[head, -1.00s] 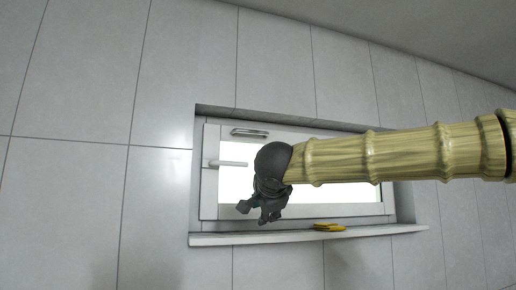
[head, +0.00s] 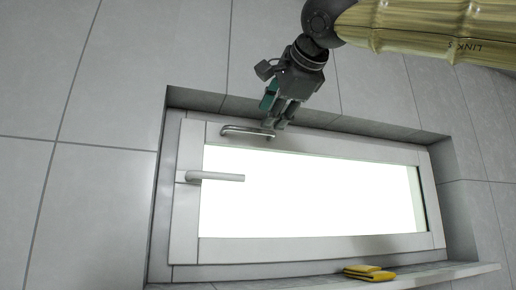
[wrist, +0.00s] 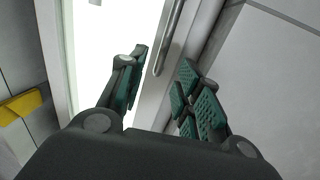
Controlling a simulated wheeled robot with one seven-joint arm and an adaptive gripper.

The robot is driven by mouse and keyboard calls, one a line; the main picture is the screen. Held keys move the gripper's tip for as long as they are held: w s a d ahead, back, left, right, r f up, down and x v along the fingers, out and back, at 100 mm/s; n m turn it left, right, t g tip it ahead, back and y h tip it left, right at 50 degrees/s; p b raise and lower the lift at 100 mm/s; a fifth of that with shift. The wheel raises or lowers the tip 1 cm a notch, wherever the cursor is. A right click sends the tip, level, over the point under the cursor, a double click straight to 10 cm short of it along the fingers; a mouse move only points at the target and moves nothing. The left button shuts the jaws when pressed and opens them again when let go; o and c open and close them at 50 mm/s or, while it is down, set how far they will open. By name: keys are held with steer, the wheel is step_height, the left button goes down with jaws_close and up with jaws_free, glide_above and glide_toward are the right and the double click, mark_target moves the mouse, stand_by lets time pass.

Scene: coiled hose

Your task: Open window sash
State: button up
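The white window sash (head: 310,248) sits in its recess in the tiled wall and looks closed. Its white lever handle (head: 215,177) lies horizontal on the left side. A metal pull bar (head: 247,131) is mounted on the top rail; it also shows in the wrist view (wrist: 172,32). My gripper (head: 275,118) is at the right end of the bar, pointing down toward it. In the wrist view my gripper (wrist: 163,66) is open, with green pads on both sides of the bar's near end. I cannot tell whether either pad touches it.
A yellow folded cloth (head: 368,273) lies on the sill (head: 440,276) below the sash; it also shows at the left in the wrist view (wrist: 22,106). The recess edges and tiled wall (head: 100,210) surround the window. The area before the glass is clear.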

mark_target(259, 130)
steer(key=p+x, duration=0.3)
steer(key=x, duration=0.5)
steer(key=shift+a+r, duration=0.2)
steer(key=shift+w+a+f, duration=0.25)
steer(key=shift+w, duration=0.3)
steer(key=shift+s+r, duration=0.15)
steer(key=shift+s, duration=0.2)
steer(key=shift+c, duration=0.9)
steer(key=shift+s, duration=0.15)
steer(key=c, duration=0.3)
jaws_close()
